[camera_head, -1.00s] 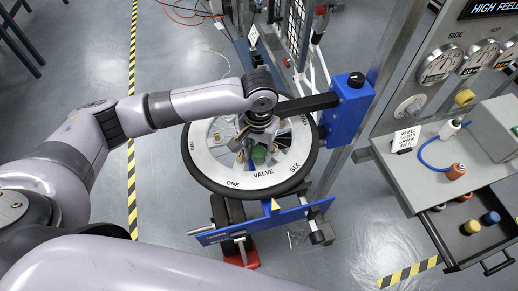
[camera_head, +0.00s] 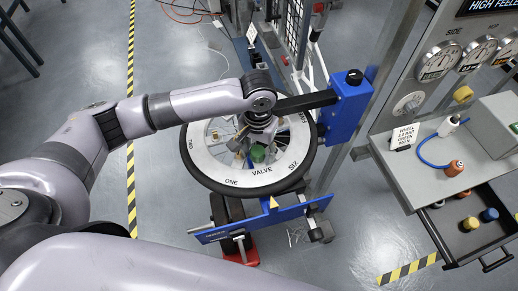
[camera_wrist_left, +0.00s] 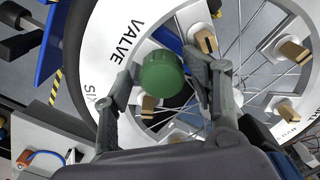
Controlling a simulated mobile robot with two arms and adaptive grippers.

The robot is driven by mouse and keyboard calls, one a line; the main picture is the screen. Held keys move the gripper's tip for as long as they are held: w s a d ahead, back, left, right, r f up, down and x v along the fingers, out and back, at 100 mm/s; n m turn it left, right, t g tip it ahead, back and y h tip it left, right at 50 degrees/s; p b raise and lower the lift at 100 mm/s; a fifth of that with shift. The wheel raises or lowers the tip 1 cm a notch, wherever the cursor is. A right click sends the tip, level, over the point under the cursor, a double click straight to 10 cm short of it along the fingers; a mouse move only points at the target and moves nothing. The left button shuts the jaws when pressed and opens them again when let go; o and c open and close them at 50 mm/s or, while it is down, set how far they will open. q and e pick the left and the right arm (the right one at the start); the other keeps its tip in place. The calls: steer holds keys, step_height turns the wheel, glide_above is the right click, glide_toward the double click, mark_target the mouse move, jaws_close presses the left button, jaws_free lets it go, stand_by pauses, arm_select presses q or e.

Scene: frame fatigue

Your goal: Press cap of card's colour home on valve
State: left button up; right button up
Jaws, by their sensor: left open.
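A green cap (camera_head: 258,154) sits at the inner edge of the white wheel rim (camera_head: 210,160), beside the printed word VALVE. The cap also shows large in the left wrist view (camera_wrist_left: 162,74). My left gripper (camera_wrist_left: 158,68) is open, with one finger on either side of the cap and gaps visible beside it. The valve under the cap is hidden, so I cannot tell how far the cap is seated. A white card (camera_head: 404,137) on the grey shelf has printed text that includes GREEN. My right gripper is not in view.
The wheel lies on a blue stand (camera_head: 270,221) with a blue post (camera_head: 350,105) at its right. An open drawer (camera_head: 480,245) holds yellow and blue caps. An orange-capped fitting (camera_head: 454,168) lies on the shelf. Gold-coloured blocks (camera_wrist_left: 295,52) stand around the spokes.

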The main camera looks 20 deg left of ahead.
arm_select(q)
steer(key=shift+a+r, duration=0.1)
steer(key=shift+a, duration=0.05)
step_height(320, 180, up, 12)
stand_by(0.4)
stand_by(0.4)
